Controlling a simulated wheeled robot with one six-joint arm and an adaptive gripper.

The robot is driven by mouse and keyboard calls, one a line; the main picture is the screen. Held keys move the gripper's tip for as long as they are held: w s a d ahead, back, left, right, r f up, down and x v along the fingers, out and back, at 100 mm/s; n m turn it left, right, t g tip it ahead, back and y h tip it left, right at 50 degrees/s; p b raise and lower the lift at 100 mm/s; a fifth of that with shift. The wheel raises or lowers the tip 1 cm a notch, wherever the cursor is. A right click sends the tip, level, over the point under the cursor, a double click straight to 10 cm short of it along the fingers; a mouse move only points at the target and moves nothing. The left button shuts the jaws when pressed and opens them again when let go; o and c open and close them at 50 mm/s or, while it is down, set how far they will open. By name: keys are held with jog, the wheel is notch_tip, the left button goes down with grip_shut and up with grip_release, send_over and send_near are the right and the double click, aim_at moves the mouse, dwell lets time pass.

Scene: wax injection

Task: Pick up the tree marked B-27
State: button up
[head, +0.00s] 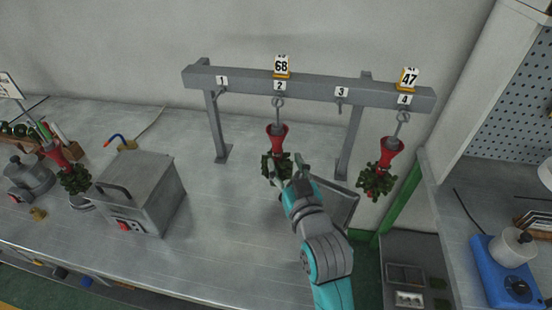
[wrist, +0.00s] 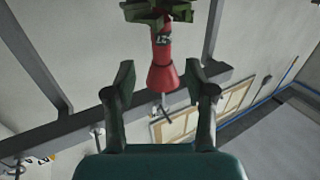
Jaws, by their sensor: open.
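A tree with a red cup (head: 277,137) and green branches hangs from hook 2 of the grey rack (head: 320,88). A second tree (head: 378,178) with a red cup, green branches and some red bits hangs from hook 4. A third tree (head: 74,180) is at the left near a metal pot. My gripper (head: 285,168) is open at the hook 2 tree's branches.
Hooks 1 and 3 are empty. Number cards 68 (head: 281,66) and 47 (head: 408,78) stand on the rack above hooks 2 and 4. A grey box machine (head: 139,190) stands on the bench at left. A grey tray (head: 342,207) lies behind my arm. A blue hot plate (head: 508,278) is at right.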

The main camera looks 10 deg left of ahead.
aim_at(278, 149)
jog(key=shift+x, duration=3.45)
jog(key=shift+a+r, duration=0.1)
jog(key=shift+r, duration=0.1)
grip_shut()
